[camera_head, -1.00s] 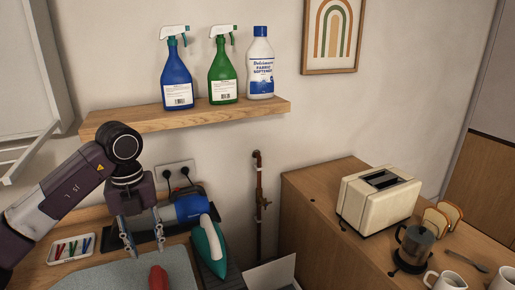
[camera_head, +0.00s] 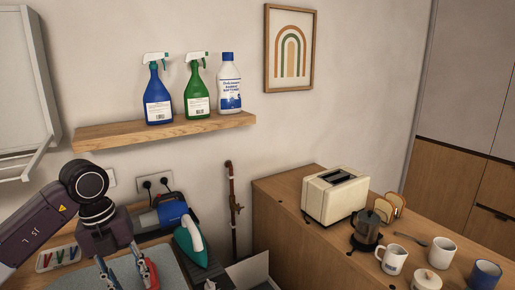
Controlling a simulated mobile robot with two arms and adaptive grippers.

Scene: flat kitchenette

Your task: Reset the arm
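My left arm comes in from the left in the head view. Its gripper (camera_head: 126,276) points down over the grey ironing surface (camera_head: 172,258), with its two fingers apart and nothing visibly held between them. A red object (camera_head: 151,273) is just right of the fingers, partly hidden; I cannot tell whether they touch. My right arm and gripper are not in view.
A teal iron (camera_head: 187,248) and a blue-ended appliance (camera_head: 172,212) are behind the gripper. A tray of pegs (camera_head: 60,258) lies left. Above is a wall shelf (camera_head: 160,133) with bottles. The right counter (camera_head: 285,200) holds a toaster (camera_head: 335,194), French press (camera_head: 367,228) and mugs.

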